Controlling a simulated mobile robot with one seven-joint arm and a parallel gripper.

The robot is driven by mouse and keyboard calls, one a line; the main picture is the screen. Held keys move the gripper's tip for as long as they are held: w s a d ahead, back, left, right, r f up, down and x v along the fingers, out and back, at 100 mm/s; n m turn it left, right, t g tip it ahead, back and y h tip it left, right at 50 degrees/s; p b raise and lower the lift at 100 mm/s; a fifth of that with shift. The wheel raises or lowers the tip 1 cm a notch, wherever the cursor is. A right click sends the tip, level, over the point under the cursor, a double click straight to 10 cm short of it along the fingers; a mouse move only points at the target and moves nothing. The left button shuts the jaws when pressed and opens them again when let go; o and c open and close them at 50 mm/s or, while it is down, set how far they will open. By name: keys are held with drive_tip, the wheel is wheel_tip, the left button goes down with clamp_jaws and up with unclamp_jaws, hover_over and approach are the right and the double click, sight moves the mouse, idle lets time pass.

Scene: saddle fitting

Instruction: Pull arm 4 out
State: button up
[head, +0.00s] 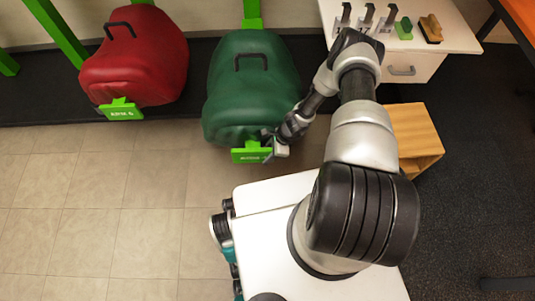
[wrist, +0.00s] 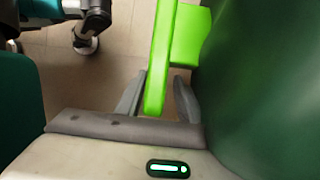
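A dark green saddle (head: 252,88) with a black handle hangs on a bright green arm by the wall. A bright green label plate (head: 250,156) sticks out at its front end; its lettering is too small to read. My gripper (head: 272,150) is at the right end of this plate. In the wrist view the plate (wrist: 160,60) stands on edge between the two fingers of my gripper (wrist: 158,98). The fingers look apart, with a gap on the right side of the plate. The green saddle (wrist: 265,80) fills the right of that view.
A red saddle (head: 135,60) with its own green label plate (head: 120,109) hangs at the left. A white cabinet (head: 420,35) with small tools stands at the back right, and a wooden box (head: 415,135) stands below it. The tiled floor at left is clear.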

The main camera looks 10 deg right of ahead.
drive_tip(key=p+v, duration=0.4)
drive_tip(key=v, duration=1.3)
drive_tip(key=shift+r, duration=0.25)
drive_tip(key=shift+p, duration=0.3)
